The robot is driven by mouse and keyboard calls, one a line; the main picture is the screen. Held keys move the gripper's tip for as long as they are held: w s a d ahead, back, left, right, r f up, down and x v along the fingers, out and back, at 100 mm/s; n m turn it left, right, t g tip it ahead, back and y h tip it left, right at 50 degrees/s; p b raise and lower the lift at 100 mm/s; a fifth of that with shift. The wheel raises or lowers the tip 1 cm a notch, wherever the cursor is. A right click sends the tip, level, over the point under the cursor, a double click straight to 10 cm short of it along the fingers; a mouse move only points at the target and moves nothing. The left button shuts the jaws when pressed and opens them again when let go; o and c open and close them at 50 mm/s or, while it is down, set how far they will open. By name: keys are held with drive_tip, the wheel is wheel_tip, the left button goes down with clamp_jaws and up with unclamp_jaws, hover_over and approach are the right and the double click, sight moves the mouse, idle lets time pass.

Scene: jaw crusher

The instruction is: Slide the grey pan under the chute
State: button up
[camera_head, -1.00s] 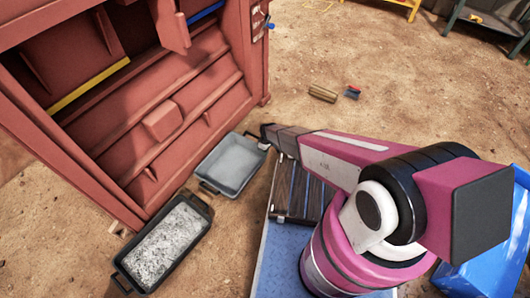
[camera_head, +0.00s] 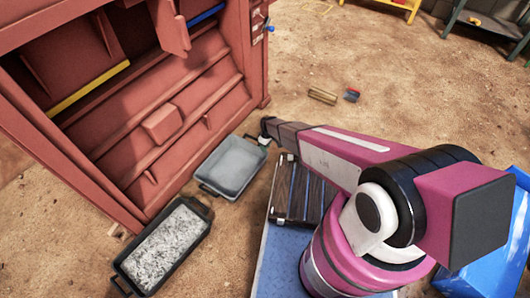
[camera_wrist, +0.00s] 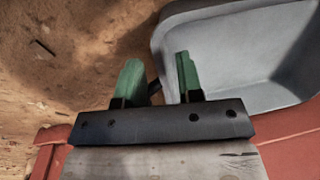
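The grey pan (camera_head: 232,165) is empty and lies on the ground against the foot of the red crusher, with a dark handle at its near-left end. In the wrist view its grey inside and rim (camera_wrist: 230,60) fill the upper right. My gripper (camera_head: 264,141) is at the pan's far-right end. In the wrist view its two green fingers (camera_wrist: 157,82) stand apart, the right one over the pan's rim. A dark piece, seemingly the pan's handle, shows between them; contact cannot be told. Sloped red plates (camera_head: 185,110) form the crusher's open side above the pan; which part is the chute is unclear.
A dark pan (camera_head: 206,212) full of grey gravel stands on the ground to the left, close to the grey pan's near end. A small wooden cylinder (camera_head: 322,95) and a red-and-blue item (camera_head: 352,94) lie beyond my arm. Open dirt lies behind them.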

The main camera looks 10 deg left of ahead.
drive_tip(key=shift+w+d+r, duration=0.1)
drive_tip(key=shift+w+r, duration=0.05)
drive_tip(key=shift+r, duration=1)
drive_tip(key=shift+w+r, duration=0.1)
drive_tip(key=shift+r, duration=1)
